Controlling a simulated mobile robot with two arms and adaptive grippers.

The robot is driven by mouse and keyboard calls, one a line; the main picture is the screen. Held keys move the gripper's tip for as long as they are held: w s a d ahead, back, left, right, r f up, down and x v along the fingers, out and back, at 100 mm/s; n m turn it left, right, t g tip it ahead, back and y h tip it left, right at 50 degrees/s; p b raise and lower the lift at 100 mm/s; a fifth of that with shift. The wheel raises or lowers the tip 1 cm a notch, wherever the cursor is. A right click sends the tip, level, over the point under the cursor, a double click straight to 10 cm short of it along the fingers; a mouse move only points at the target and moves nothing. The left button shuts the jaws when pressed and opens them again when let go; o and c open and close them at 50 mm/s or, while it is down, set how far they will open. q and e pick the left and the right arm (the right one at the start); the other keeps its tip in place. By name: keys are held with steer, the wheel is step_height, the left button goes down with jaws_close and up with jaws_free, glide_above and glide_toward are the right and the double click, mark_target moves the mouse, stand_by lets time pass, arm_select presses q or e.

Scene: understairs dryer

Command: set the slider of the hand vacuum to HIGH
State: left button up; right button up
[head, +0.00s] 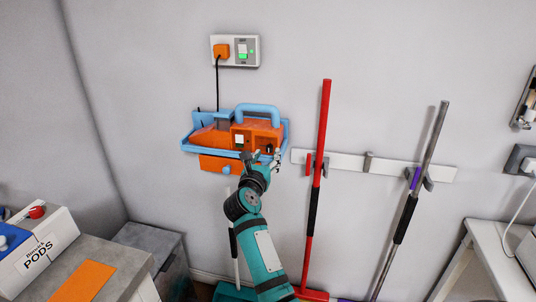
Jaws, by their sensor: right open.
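The hand vacuum (217,136) is orange with a blue handle (258,109) and sits in a blue wall holder (186,142). I cannot read any marks or tell the slider's setting. My right gripper (262,157) is open, in front of the vacuum's lower right part, just below the dark control. I cannot tell whether it touches the vacuum. It hides part of the holder's front. My left gripper is not in view.
A wall socket (247,51) with an orange plug (221,51) is above; its black cord runs down to the vacuum. A red pole (324,125) and a grey pole (436,133) hang on a white rail (345,161) at right. A cabinet (115,261) stands lower left.

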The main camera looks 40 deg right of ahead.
steer(key=v, duration=0.5)
steer(key=shift+s, duration=0.1)
stand_by(0.3)
